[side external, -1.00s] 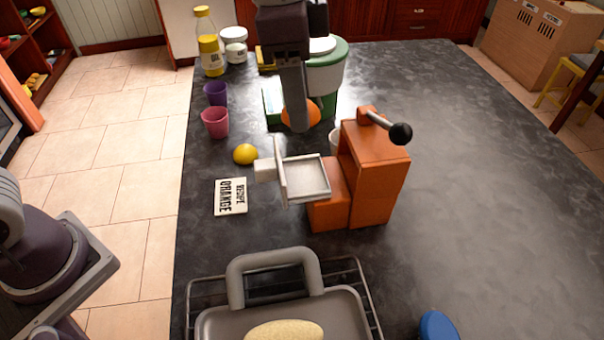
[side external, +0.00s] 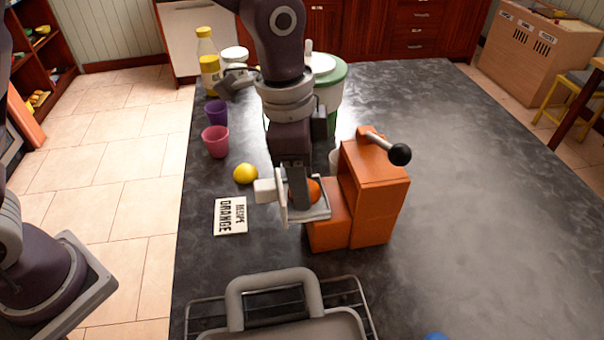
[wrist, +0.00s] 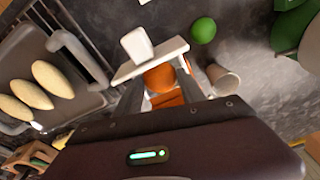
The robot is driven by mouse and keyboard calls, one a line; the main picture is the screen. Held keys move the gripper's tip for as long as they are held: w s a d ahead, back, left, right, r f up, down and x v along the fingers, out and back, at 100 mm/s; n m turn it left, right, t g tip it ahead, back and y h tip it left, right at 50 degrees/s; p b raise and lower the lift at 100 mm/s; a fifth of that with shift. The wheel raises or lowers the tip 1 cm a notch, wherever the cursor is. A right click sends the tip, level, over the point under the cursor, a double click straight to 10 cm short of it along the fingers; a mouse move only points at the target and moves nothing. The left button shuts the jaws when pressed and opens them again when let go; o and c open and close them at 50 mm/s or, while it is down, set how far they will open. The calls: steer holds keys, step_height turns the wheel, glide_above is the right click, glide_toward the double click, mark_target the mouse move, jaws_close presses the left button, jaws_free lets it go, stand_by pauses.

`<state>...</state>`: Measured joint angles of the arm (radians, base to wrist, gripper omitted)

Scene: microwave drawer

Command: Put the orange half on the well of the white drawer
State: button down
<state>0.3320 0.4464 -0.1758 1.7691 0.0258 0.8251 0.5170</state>
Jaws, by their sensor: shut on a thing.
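The orange half (side external: 314,190) is between the fingers of my gripper (side external: 303,195), which is shut on it. It also shows in the wrist view (wrist: 160,78), between the two fingers. The white drawer (side external: 318,213) is pulled out from the orange machine (side external: 374,195), its white front and knob to the left. My gripper is over the drawer's well, with the orange half low at the well. The fingers hide part of the well, so I cannot tell whether the fruit touches its floor.
A yellow lemon (side external: 245,174) and a recipe card (side external: 230,216) lie left of the drawer. Pink (side external: 216,141) and purple (side external: 216,113) cups stand behind them. A tray with a grey handle (side external: 275,285) is in front. The counter's right side is clear.

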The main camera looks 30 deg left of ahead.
steer(key=shift+f, duration=0.35)
steer(key=c, duration=0.7)
jaws_free()
step_height(320, 180, up, 13)
steer(key=a, duration=0.1)
steer(key=s+a+r+n+t, duration=0.3)
steer(key=s+a+n, duration=0.3)
steer(key=s+a, duration=0.5)
steer(key=s+a+f+n, duration=0.1)
steer(key=s+a+n, duration=0.1)
steer(key=s+a+f+n+t, duration=0.1)
steer(key=s+a+f+n, duration=0.1)
steer(key=s, duration=0.1)
steer(key=s+a+f+n+y, duration=0.1)
steer(key=s+a+f, duration=0.1)
steer(key=shift+s+a+n+t, duration=0.3)
steer(key=shift+s+n+t, duration=0.05)
steer(key=shift+n+t, duration=0.05)
